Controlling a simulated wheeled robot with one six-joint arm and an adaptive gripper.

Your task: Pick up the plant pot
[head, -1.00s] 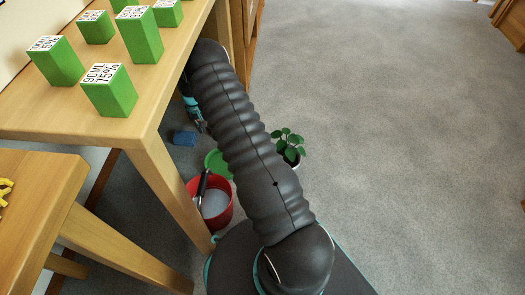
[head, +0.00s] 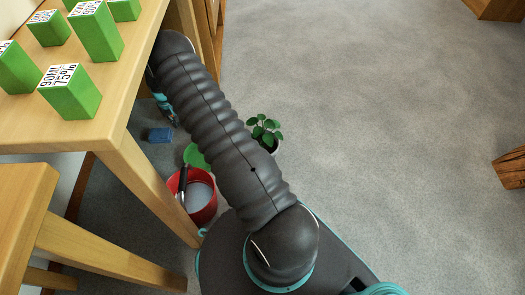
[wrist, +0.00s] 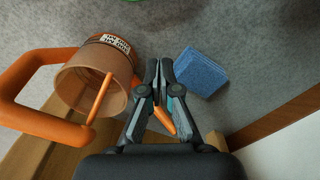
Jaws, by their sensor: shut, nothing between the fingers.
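A potted plant (head: 264,132) with round green leaves stands on the carpet in the head view, just right of my arm. Its pot (head: 272,148) is mostly hidden by leaves and arm. My gripper (wrist: 158,65) is shut and empty in the wrist view, its fingertips together above the carpet. In the head view it is partly hidden below the table's edge.
A blue block (wrist: 201,73) lies right of the fingers. A red bucket (head: 201,207) and a green round thing (head: 196,157) are beside my arm. A wooden table (head: 128,75) with green boxes stands at left.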

